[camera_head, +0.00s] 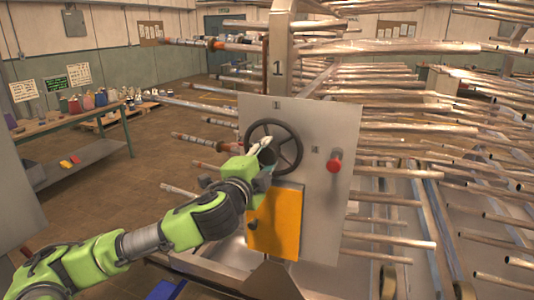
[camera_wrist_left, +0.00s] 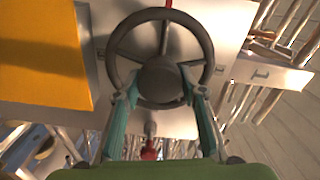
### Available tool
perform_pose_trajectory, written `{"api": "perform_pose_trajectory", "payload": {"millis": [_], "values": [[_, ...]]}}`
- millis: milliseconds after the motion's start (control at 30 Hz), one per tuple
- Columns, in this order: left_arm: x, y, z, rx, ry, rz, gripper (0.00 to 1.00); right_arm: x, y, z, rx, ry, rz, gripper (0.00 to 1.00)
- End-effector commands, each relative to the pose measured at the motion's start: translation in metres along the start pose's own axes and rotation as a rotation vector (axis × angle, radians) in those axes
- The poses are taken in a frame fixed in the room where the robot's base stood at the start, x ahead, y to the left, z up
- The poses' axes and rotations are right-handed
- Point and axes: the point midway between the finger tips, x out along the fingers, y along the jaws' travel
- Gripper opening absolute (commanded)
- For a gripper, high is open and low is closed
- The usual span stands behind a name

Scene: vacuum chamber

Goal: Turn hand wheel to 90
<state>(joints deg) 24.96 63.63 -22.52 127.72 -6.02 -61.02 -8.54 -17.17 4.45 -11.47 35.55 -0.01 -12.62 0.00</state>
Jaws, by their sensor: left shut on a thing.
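The hand wheel (camera_head: 290,136) is a dark spoked ring with a round hub, mounted on the upper left of a pale upright panel (camera_head: 322,125). My left gripper (camera_head: 264,148) reaches it from the left and covers part of its lower left side. In the left wrist view the wheel (camera_wrist_left: 203,35) fills the upper middle. There my left gripper (camera_wrist_left: 158,100) has one finger on each side of the hub, at the near part of the wheel, shut on it. The exact contact is partly hidden. My right gripper is in neither view.
An orange plate (camera_head: 276,222) is below the wheel, and a red knob (camera_head: 334,166) sticks out to its right. Many metal pipes (camera_head: 400,202) stick out behind and right of the panel. A bench (camera_head: 60,124) stands at the left; the floor between is open.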

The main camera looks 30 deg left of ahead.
Motion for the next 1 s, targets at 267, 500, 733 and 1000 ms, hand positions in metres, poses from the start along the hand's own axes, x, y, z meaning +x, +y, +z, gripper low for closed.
{"api": "perform_pose_trajectory", "payload": {"millis": [267,500,733,1000], "values": [[0.0009,-0.0033,0.0017,0.02,-0.004,-0.007,0.0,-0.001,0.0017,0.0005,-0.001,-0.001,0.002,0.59],[0.0009,-0.0038,0.0017,0.019,-0.004,-0.008,0.4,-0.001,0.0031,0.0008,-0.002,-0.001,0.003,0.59],[0.0005,-0.0025,0.0009,0.017,-0.002,-0.005,0.55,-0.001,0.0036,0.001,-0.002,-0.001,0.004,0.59],[-0.006,-0.0012,0.0008,0.017,-0.001,-0.003,0.55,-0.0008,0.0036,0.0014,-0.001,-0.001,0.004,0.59]]}}
